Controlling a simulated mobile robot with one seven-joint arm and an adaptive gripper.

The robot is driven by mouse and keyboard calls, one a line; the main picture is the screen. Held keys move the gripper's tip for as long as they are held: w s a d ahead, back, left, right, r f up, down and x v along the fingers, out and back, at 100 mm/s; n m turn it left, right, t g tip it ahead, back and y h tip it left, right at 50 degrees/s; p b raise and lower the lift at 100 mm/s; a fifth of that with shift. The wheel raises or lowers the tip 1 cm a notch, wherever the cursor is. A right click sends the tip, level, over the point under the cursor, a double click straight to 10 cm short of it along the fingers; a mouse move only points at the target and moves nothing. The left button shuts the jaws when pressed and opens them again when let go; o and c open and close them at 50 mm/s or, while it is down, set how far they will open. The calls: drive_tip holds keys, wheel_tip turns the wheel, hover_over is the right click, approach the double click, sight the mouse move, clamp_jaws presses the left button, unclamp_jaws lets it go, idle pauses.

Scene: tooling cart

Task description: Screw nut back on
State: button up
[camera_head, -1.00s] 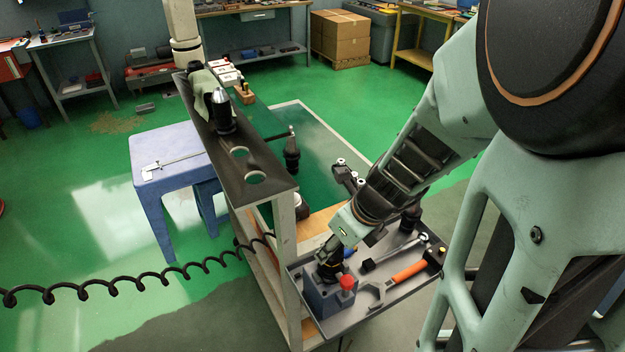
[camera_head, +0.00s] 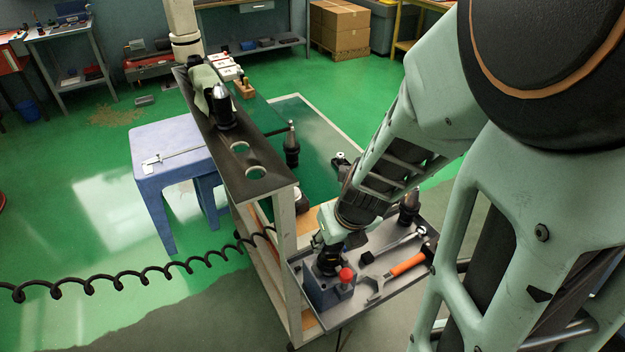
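My gripper (camera_head: 328,264) points down over a blue-grey block fixture (camera_head: 326,295) at the front left corner of the cart's grey tray. Its dark fingers are at or just above the block's top; I cannot tell whether they touch it. My wrist hides the fingertips, so whether they are open or shut does not show. A red knob (camera_head: 346,275) stands on the block just right of the gripper. I cannot make out the nut or its thread at this size; they may be hidden under the gripper.
On the tray (camera_head: 350,318) lie a wrench (camera_head: 376,289), an orange-handled hammer (camera_head: 408,264) and a ratchet-like tool (camera_head: 405,241). A dark tool holder (camera_head: 409,207) stands behind. The cart's upper shelf (camera_head: 262,188) rises at left. A coiled black cable (camera_head: 140,274) crosses the left foreground.

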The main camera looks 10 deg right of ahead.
drive_tip(key=shift+m, duration=0.7)
drive_tip(key=o, duration=1.5)
drive_tip(key=shift+d, duration=0.1)
drive_tip(key=shift+f+n+b, duration=0.3)
drive_tip(key=shift+b, duration=1.5)
drive_tip(key=n+y+b, duration=0.1)
drive_tip(key=n+b, duration=0.2)
drive_tip(key=b, duration=0.1)
drive_tip(key=shift+w+r, duration=0.1)
drive_tip(key=shift+r+n+g+y+b, duration=0.3)
drive_tip(key=shift+n+y+b, duration=0.2)
drive_tip(key=shift+n+b, duration=0.7)
